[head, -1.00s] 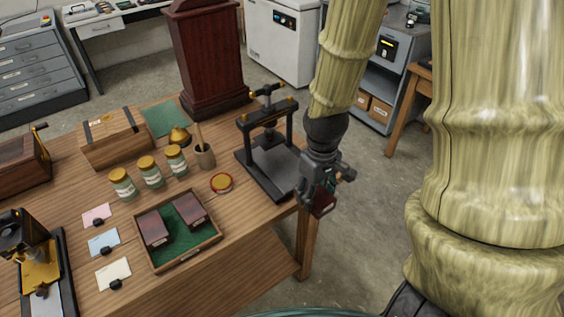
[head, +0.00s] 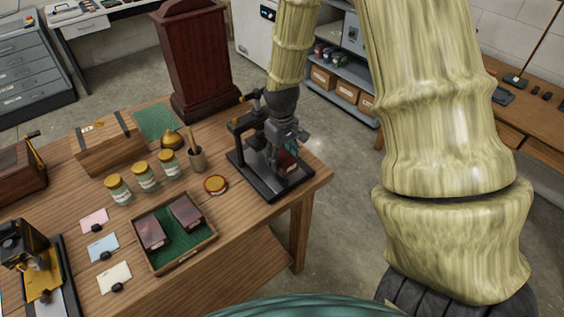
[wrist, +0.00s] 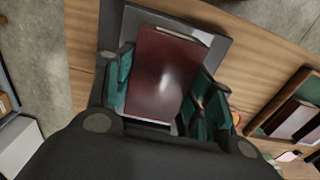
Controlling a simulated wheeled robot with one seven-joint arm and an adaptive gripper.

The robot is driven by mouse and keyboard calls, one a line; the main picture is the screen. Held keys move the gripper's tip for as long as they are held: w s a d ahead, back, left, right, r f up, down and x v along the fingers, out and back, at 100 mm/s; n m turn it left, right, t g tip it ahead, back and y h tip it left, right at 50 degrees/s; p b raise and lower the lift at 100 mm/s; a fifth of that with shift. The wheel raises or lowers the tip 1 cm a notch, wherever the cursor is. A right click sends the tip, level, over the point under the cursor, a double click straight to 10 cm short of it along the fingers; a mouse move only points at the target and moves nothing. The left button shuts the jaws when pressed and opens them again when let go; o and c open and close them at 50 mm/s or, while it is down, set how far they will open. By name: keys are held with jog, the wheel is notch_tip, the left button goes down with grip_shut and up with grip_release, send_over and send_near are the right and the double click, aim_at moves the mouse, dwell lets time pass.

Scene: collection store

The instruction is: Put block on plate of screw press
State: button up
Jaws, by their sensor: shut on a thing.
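The block (wrist: 168,75) is dark red-brown and sits between the two green-padded fingers of my gripper (wrist: 165,90), which is shut on it. In the head view my gripper (head: 287,146) is at the screw press (head: 245,125), with the block (head: 288,160) below it. The press is black with two posts and a flat base plate (head: 270,188). In the wrist view the dark plate (wrist: 222,45) shows behind the block. The block appears over the plate; I cannot tell whether it touches it. My arm hides part of the press frame.
A green-lined tray (head: 180,258) with two similar blocks stands to the left of the press. A tall dark wooden case (head: 195,65) stands behind. The table's right edge is close to the press.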

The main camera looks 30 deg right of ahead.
aim_at(282, 156)
jog(key=shift+f+p, duration=0.65)
jog(key=shift+f, duration=1.1)
jog(key=shift+f, duration=0.15)
jog(key=o, duration=1.1)
jog(key=shift+r+b, duration=1.45)
jog(key=shift+r, duration=4.7)
